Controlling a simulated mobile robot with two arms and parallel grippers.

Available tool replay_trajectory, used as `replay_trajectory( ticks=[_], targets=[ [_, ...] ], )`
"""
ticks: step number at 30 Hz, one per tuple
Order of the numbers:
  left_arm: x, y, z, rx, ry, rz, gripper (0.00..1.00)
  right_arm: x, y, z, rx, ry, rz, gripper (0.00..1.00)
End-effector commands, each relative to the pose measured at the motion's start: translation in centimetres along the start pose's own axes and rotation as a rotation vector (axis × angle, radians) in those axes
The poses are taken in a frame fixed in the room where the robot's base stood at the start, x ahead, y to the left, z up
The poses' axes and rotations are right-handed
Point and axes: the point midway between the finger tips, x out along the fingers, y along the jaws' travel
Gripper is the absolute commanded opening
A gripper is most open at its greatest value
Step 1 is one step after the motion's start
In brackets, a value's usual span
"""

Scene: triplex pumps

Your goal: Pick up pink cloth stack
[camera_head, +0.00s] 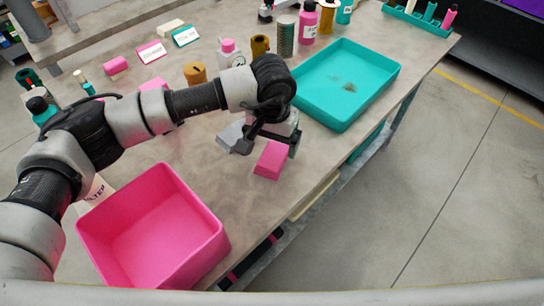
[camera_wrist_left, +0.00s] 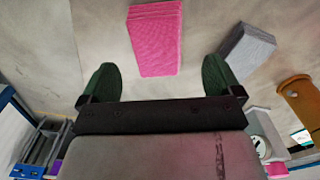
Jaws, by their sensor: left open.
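The pink cloth stack (camera_head: 270,161) lies on the worktable near its front edge, between the pink bin and the teal tray. In the left wrist view the pink cloth stack (camera_wrist_left: 156,38) shows its layered folds, lying ahead of the fingers and between their lines. My left gripper (camera_head: 270,138) hangs just above and behind the stack in the head view. Its two green fingertips (camera_wrist_left: 160,76) are wide apart, with nothing between them. My right gripper is not in view.
A grey cloth stack (camera_head: 231,136) lies close to the pink one, left of it. A pink bin (camera_head: 152,229) stands front left; a teal tray (camera_head: 345,84) stands at right. Bottles, including a pink bottle (camera_head: 308,22), and tan rolls stand behind. The table edge is close.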

Motion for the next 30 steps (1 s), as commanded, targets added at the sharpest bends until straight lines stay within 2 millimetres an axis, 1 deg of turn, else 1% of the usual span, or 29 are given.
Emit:
replay_trajectory(
  ticks=[2,6,10,13,19,20,30],
  targets=[
    [0.7,0.1,0.1,0.001,-0.003,0.001,0.94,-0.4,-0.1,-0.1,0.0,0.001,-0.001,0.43],
    [2.9,0.2,0.3,0.0,-0.006,0.001,0.94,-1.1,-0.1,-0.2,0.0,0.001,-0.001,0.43],
    [4.6,0.2,0.3,0.0,-0.004,0.0,0.94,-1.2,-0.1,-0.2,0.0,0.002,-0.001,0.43],
    [5.1,0.1,0.2,0.001,-0.001,0.0,0.94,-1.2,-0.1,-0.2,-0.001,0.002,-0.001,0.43],
    [5.2,0.1,0.2,0.001,-0.001,-0.001,0.94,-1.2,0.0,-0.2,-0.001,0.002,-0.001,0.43],
    [5.2,0.1,0.2,0.001,-0.001,-0.001,0.91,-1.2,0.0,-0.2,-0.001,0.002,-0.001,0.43],
    [5.1,0.1,0.2,0.0,-0.001,-0.001,0.38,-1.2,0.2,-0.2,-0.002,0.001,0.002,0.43]
  ],
)
